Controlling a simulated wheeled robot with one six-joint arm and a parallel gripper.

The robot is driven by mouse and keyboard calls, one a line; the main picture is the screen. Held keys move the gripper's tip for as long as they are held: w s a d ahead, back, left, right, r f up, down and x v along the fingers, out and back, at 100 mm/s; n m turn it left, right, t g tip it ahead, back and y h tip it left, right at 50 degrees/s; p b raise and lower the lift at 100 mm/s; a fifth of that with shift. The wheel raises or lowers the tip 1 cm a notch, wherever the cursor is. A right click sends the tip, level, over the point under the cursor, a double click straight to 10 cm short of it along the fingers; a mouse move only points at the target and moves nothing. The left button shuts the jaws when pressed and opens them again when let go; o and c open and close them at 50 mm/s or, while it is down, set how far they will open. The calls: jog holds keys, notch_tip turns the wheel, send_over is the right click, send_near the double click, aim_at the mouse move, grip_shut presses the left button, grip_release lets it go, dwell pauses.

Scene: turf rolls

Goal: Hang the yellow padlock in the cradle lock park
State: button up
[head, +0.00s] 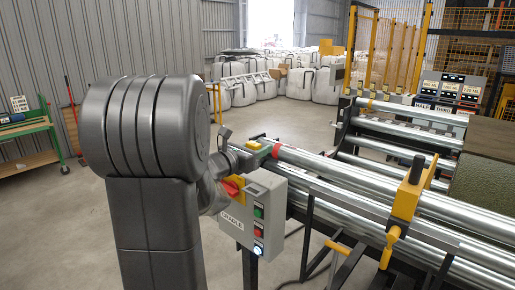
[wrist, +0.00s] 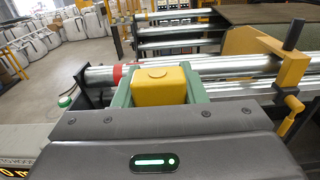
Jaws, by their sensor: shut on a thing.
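The yellow padlock (wrist: 160,86) sits between the green fingers of my gripper (wrist: 160,72), which is shut on it. Its shackle is not visible in the wrist view. In the head view my gripper (head: 258,149) is above the grey cradle control box, near the left end of the rollers, with a small part of the yellow padlock (head: 252,144) showing. The grey box (head: 262,206) carries a red rotary handle (head: 232,186) on a yellow plate, and several push buttons. I cannot make out a separate lock park; my arm hides part of the box's left side.
Long steel rollers (head: 345,185) run right from beside the box. A yellow clamp with a black knob (head: 407,195) stands on them. A turf roll (head: 480,180) lies at the right. White bulk bags (head: 320,88) stand behind. Open floor lies between.

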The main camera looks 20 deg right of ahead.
jog(key=shift+w+a, duration=0.1)
jog(key=shift+w, duration=0.15)
jog(key=shift+f+b, duration=0.15)
jog(key=shift+b, duration=0.25)
jog(key=b, duration=0.6)
send_over(256, 188)
jog(key=f, duration=0.5)
jog(key=shift+d+f, duration=0.2)
jog(key=shift+f, duration=0.1)
jog(key=shift+b, duration=0.6)
dwell(1.0)
jog(key=shift+f+b, duration=2.55)
jog(key=shift+b, duration=0.05)
jog(key=o, duration=1.1)
jog(key=shift+a, duration=0.1)
